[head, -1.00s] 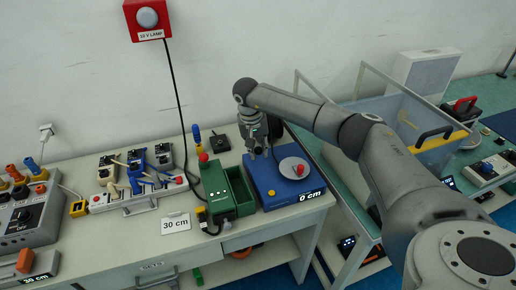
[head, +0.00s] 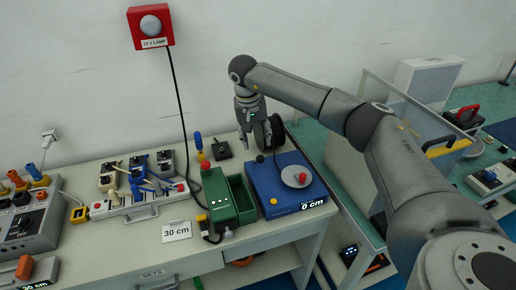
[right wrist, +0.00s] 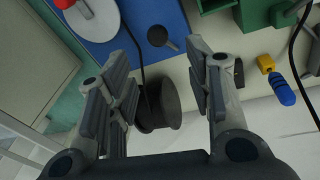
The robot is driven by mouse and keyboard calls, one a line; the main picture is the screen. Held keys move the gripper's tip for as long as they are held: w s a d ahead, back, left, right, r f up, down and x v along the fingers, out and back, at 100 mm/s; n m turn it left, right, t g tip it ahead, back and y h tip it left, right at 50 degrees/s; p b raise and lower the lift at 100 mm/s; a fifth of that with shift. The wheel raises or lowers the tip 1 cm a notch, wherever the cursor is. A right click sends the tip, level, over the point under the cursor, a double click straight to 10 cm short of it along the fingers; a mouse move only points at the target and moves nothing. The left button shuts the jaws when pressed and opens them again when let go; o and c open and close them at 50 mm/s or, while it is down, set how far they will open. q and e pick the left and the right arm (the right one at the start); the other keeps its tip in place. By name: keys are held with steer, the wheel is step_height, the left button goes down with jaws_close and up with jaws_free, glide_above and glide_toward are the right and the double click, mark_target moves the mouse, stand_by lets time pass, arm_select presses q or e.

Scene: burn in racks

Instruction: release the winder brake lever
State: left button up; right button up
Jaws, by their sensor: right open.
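The winder is a blue box (head: 262,190) with a "0 cm" display, a grey crank disc (head: 291,178) with a red knob, and a dark spool (head: 276,133) behind it. A short lever with a black ball knob (head: 260,158) stands at its back left corner; I take it for the brake lever. The right wrist view shows the black knob (right wrist: 157,36) on a short rod beyond the fingers, and the dark spool (right wrist: 160,108) between them. My right gripper (head: 253,146) is open and empty, pointing down just behind the knob, apart from it. My left gripper is out of view.
A green open box (head: 217,198) stands directly left of the winder.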

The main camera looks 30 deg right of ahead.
steer(key=r, duration=0.3)
steer(key=shift+s+a+r, duration=0.1)
steer(key=shift+a+r, duration=0.2)
stand_by(0.3)
